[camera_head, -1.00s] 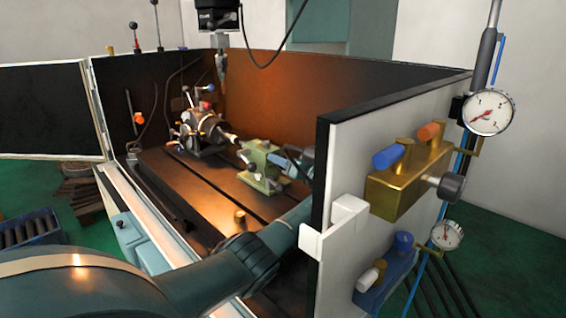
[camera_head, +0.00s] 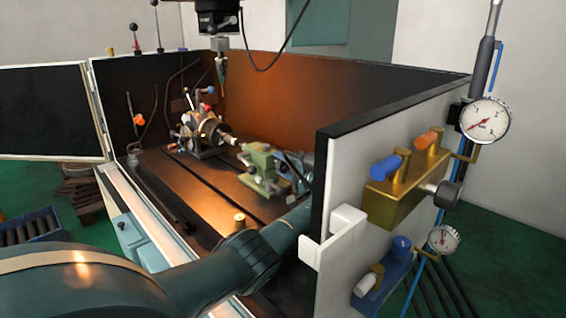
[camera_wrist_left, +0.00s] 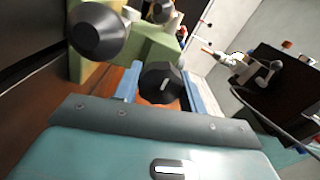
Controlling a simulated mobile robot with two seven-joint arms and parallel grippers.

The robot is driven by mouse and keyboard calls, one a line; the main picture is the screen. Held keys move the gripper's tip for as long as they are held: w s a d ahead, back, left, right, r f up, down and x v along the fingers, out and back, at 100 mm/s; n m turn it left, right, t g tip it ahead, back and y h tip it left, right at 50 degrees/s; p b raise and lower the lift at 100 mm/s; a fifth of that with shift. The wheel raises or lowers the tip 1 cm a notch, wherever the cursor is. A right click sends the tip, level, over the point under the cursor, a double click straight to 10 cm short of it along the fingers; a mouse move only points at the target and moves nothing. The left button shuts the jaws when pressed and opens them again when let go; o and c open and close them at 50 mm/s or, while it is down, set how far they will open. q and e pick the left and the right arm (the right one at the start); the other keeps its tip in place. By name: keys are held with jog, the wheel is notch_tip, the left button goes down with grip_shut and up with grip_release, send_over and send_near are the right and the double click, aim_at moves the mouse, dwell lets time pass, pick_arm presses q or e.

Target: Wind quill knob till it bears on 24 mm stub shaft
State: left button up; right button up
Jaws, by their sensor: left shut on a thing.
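The green tailstock (camera_head: 262,172) stands on the dark machine bed, and the stub shaft (camera_head: 229,139) points toward it from the chuck (camera_head: 207,129). In the head view I cannot tell whether the tailstock tip touches the shaft. My left gripper (camera_head: 291,163) is at the tailstock's right end, partly hidden by the enclosure wall. In the left wrist view a dark knob with a pale mark, apparently the quill knob (camera_wrist_left: 163,84), sits between the two blue fingers of my gripper (camera_wrist_left: 164,93), which is shut on it. My right gripper is not in view.
A second black knob (camera_wrist_left: 98,31) stands out beside the held one. The enclosure's white side wall (camera_head: 345,190) rises close to my left arm and carries a brass valve block (camera_head: 394,200) and a gauge (camera_head: 486,121). The bed in front of the chuck is largely clear.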

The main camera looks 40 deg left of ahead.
pick_arm(q)
jog(key=shift+m+p, duration=0.35)
jog(key=shift+m, duration=0.65)
jog(key=m+p, duration=0.1)
jog(key=m, duration=0.2)
jog(key=shift+m, duration=0.4)
jog(key=m+p, duration=0.1)
jog(key=m, duration=0.2)
jog(key=shift+p, duration=0.4)
jog(key=m+p, duration=0.1)
jog(key=m, duration=0.4)
jog(key=shift+m+p, duration=0.45)
jog(key=shift+m, duration=0.65)
jog(key=shift+f+m, duration=0.1)
jog(key=shift+m, duration=0.8)
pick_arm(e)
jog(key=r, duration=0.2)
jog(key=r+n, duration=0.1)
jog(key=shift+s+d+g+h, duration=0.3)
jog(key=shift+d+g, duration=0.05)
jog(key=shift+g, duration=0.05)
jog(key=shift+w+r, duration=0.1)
pick_arm(q)
jog(key=o, duration=1)
jog(key=shift+c, duration=0.2)
